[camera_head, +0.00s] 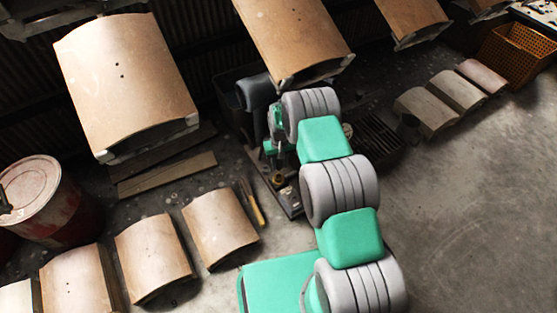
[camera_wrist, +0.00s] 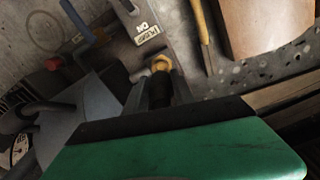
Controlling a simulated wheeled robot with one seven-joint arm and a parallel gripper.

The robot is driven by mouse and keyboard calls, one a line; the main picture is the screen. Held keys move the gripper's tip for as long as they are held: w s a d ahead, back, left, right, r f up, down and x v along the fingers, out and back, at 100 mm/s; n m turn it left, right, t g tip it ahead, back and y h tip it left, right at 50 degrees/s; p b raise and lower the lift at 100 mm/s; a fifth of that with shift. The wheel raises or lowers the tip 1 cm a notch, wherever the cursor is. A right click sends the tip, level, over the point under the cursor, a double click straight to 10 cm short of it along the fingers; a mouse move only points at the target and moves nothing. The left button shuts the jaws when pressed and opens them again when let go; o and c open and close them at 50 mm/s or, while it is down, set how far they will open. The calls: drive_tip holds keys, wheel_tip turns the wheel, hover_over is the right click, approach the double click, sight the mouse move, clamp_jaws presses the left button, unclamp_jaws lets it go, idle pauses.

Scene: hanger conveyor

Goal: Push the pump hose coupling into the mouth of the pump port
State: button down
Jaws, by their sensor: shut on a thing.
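My gripper (camera_wrist: 160,92) is shut on a dark, short cylindrical piece, which I take as the pump hose coupling (camera_wrist: 160,88). A brass fitting (camera_wrist: 160,63), likely the pump port, shows directly beyond the fingertips in the wrist view. Dark coupling and brass line up there; I cannot tell whether they touch or how deep one sits in the other. In the head view a brass fitting (camera_head: 278,181) stands on a dark base plate just below the end of my arm. My fingers and the coupling are too small and hidden there to make out.
A yellow-handled tool (camera_head: 252,203) lies beside the base plate. Curved wooden panels (camera_head: 220,224) line the floor at left, and larger ones (camera_head: 122,82) hang above. A rusty drum (camera_head: 45,200) stands at far left.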

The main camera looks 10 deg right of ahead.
sight(279, 169)
drive_tip(key=shift+w+f, duration=0.2)
drive_tip(key=shift+w, duration=0.3)
drive_tip(key=shift+w+f, duration=0.2)
drive_tip(key=shift+w, duration=0.25)
wheel_tip(279, 169, down, 5)
drive_tip(key=b, duration=0.3)
drive_tip(key=shift+f+b, duration=0.3)
drive_tip(key=shift+b, duration=0.25)
drive_tip(key=shift+s, duration=0.2)
drive_tip(key=shift+f+b, duration=1.7)
drive_tip(key=shift+b, duration=0.3)
idle(1.2)
drive_tip(key=c, duration=1.3)
unclamp_jaws()
drive_tip(key=shift+o, duration=0.3)
drive_tip(key=o, duration=0.5)
